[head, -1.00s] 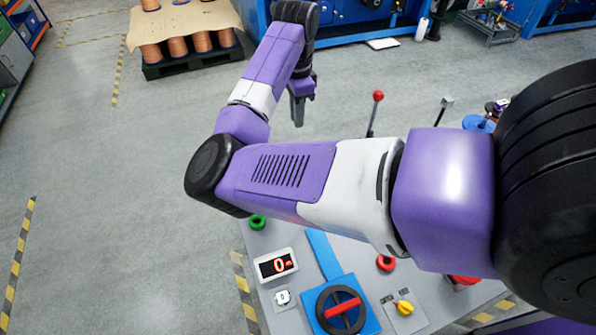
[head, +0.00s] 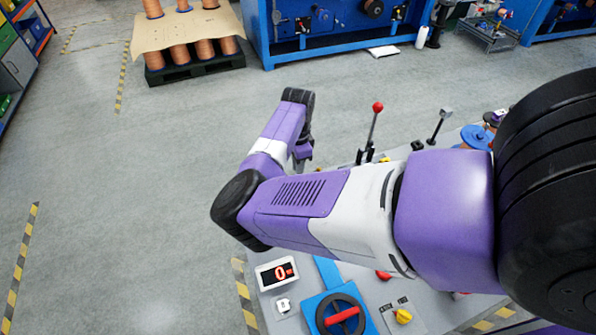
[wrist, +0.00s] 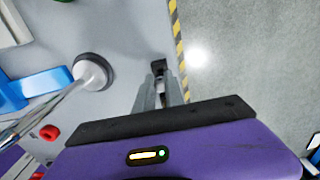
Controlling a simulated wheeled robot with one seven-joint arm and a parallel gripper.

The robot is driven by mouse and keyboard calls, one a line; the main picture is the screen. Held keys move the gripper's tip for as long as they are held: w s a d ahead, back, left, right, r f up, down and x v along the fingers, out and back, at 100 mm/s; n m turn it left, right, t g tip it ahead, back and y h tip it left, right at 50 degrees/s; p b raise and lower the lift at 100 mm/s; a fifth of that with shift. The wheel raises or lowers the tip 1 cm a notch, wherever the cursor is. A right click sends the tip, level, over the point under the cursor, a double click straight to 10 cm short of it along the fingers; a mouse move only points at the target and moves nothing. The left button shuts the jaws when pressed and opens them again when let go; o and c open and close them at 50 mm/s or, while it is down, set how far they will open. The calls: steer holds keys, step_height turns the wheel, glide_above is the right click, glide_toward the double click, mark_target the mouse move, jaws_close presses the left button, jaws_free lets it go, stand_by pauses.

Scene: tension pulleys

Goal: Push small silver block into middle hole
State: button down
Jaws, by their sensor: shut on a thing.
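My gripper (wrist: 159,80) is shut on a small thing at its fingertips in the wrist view. That thing looks dark there, and its shape and colour are too small to tell. In the head view my gripper (head: 298,164) hangs near the far left edge of the grey control panel, partly hidden by my arm. I cannot tell whether the held thing is the small silver block. The middle hole cannot be made out in either view.
A red-knobbed lever (head: 377,107) stands right of my gripper. The panel also bears a display (head: 277,272), a red-handled dial (head: 341,315) and a yellow knob (head: 402,316). Open floor lies left of the panel.

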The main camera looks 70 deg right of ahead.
steer(key=shift+f+p, duration=0.3)
steer(key=shift+f, duration=1.1)
steer(key=shift+f, duration=0.15)
steer(key=c, duration=1.4)
jaws_free()
steer(key=shift+c, duration=0.2)
steer(key=shift+b, duration=0.35)
